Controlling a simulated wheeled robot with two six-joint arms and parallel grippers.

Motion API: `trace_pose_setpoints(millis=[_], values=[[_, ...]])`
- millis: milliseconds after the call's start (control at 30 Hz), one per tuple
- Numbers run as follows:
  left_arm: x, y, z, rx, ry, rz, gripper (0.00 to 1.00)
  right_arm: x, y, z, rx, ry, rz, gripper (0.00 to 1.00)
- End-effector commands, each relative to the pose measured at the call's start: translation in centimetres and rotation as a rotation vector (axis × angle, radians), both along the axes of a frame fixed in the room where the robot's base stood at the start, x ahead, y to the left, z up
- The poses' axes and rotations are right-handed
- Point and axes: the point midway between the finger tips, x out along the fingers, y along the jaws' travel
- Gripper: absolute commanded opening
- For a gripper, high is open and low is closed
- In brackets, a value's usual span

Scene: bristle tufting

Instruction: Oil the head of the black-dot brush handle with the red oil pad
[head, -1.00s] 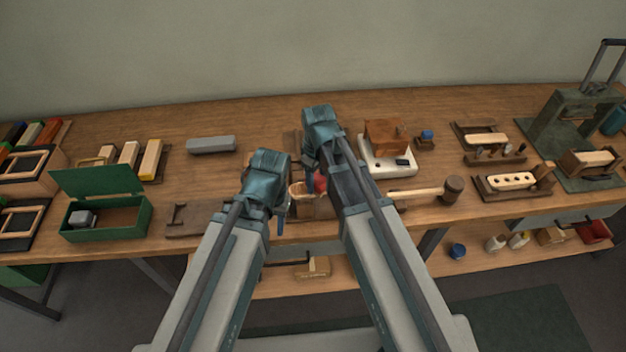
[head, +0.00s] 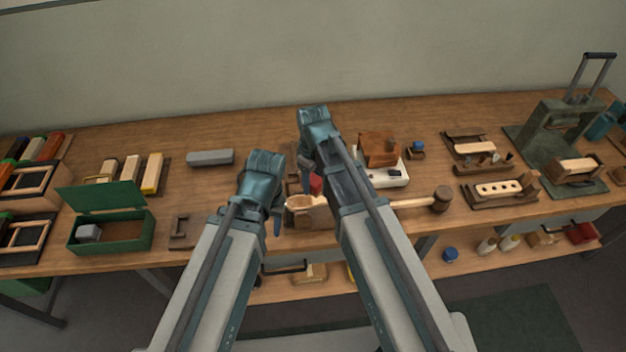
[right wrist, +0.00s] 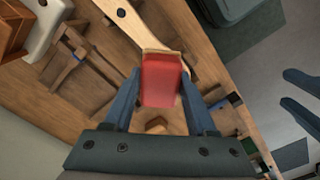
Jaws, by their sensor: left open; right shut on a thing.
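The red oil pad (right wrist: 161,80) is a red block with a tan backing edge, held between the two blue fingers of my right gripper (right wrist: 162,100). In the head view the pad (head: 316,184) shows partly beside my right arm. The pale wooden brush handle (right wrist: 142,28), with a black dot near one end, lies behind the pad in the right wrist view; I cannot tell whether they touch. Its rounded end (head: 303,202) shows between my arms in the head view. My left gripper (head: 277,215) is open and apart from the handle; its fingers show at the right of the wrist view.
A mallet (head: 440,200) lies right of my right arm, below a white scale (head: 391,177) carrying a brown block. An open green box (head: 113,226) and a grey bar (head: 210,157) are on the left. The back middle of the bench (head: 250,128) is clear.

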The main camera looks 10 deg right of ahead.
Motion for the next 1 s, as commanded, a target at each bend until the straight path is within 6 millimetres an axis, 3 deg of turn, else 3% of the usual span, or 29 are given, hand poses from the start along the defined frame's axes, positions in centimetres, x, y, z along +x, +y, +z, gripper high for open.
trace_pose_setpoints(millis=[267, 600, 1000], values=[[0.0, 0.0, 0.2, 0.000, 0.000, 0.000, 0.46, 0.0, 0.0, 0.2, 0.000, 0.000, 0.000, 0.12], [0.0, 0.0, 3.0, 0.000, 0.000, 0.000, 0.46, 0.0, 0.0, 3.0, 0.000, 0.000, 0.000, 0.12], [0.0, 0.0, 2.9, 0.000, 0.000, 0.000, 0.46, 0.0, 0.0, 2.9, 0.000, 0.000, 0.000, 0.12]])
